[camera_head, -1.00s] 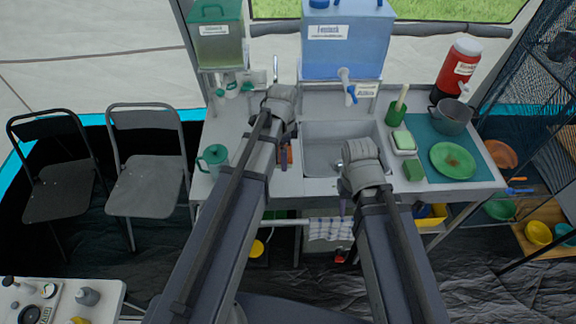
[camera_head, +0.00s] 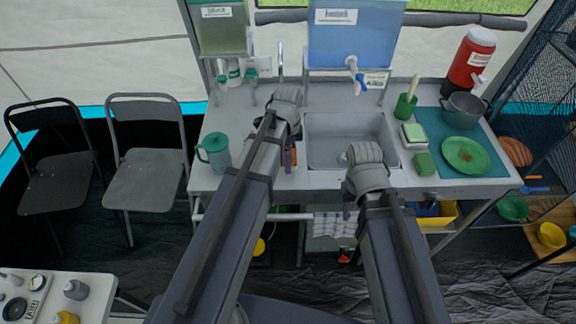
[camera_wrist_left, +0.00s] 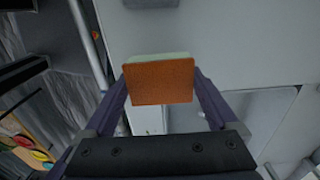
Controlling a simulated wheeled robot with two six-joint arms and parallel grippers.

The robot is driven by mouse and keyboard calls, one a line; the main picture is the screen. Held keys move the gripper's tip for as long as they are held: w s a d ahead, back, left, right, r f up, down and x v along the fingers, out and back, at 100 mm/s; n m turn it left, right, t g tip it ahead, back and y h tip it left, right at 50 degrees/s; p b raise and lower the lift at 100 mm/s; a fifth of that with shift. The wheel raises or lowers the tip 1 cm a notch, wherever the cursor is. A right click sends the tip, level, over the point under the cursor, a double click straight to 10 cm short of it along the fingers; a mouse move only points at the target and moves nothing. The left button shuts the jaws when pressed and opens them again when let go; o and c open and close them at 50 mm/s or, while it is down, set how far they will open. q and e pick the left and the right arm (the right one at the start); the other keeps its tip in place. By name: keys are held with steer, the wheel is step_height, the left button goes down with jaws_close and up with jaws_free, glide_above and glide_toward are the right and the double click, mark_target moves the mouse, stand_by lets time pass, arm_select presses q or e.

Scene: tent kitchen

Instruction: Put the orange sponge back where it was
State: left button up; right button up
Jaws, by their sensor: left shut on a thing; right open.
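My left gripper (camera_wrist_left: 158,88) is shut on the orange sponge (camera_wrist_left: 160,82), whose flat orange face fills the gap between the fingers in the left wrist view. A pale green-white edge shows behind it. In the head view only a small orange strip of the sponge (camera_head: 293,156) shows beside my left wrist, just left of the sink (camera_head: 350,126). I cannot tell whether it touches the counter (camera_head: 245,130). My right gripper (camera_head: 347,207) is open, near the counter's front edge below the sink; its fingers are mostly hidden by the wrist.
A green sponge block (camera_head: 424,164), a dish with a pale green bar (camera_head: 413,135), a green cup (camera_head: 404,108) and a green plate (camera_head: 466,154) stand right of the sink. A teal mug (camera_head: 216,153) stands at the counter's left. A tap (camera_head: 280,62) rises behind.

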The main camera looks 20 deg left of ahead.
arm_select(q)
steer(key=shift+f+b, duration=1.65)
steer(key=shift+f, duration=0.15)
steer(key=shift+f, duration=0.25)
steer(key=o, duration=0.8)
steer(key=shift+r, duration=0.1)
steer(key=shift+o, duration=0.2)
step_height(320, 180, up, 12)
steer(key=p, duration=1.2)
steer(key=shift+r, duration=0.2)
steer(key=s+d+n+y, duration=0.1)
steer(key=s+d+n, duration=0.9)
steer(key=s, duration=0.4)
steer(key=shift+s+d+n, duration=0.2)
steer(key=shift+d+n, duration=0.05)
steer(key=shift+n, duration=0.25)
